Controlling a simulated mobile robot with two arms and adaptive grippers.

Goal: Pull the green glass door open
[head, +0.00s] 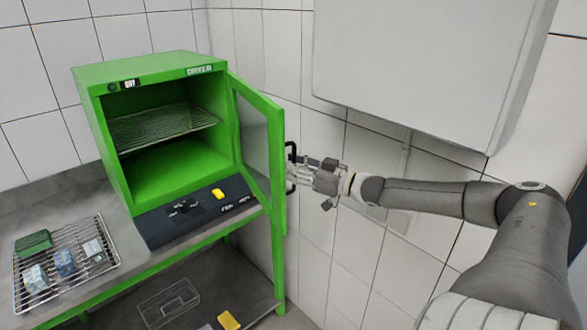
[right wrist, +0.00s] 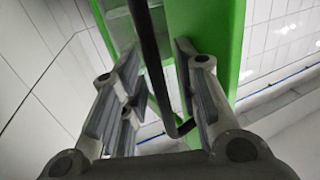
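The green glass door (head: 278,150) of the green dryer cabinet (head: 135,70) stands swung open to the right, with the cabinet's interior exposed. Its black handle (head: 291,152) is on the door's outer face. My right gripper (head: 298,172) is at the handle from the right. In the right wrist view, the black handle bar (right wrist: 151,60) runs between the two spread fingers, with gaps visible beside it. The right gripper is open around the bar; the green door frame (right wrist: 205,25) lies just beyond. My left gripper is not in view.
A wire rack (head: 110,262) with several small items sits on the grey bench left of the dryer. A lower shelf (head: 262,296) holds a yellow item (head: 228,321). A large white box (head: 420,70) hangs on the tiled wall above my right arm.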

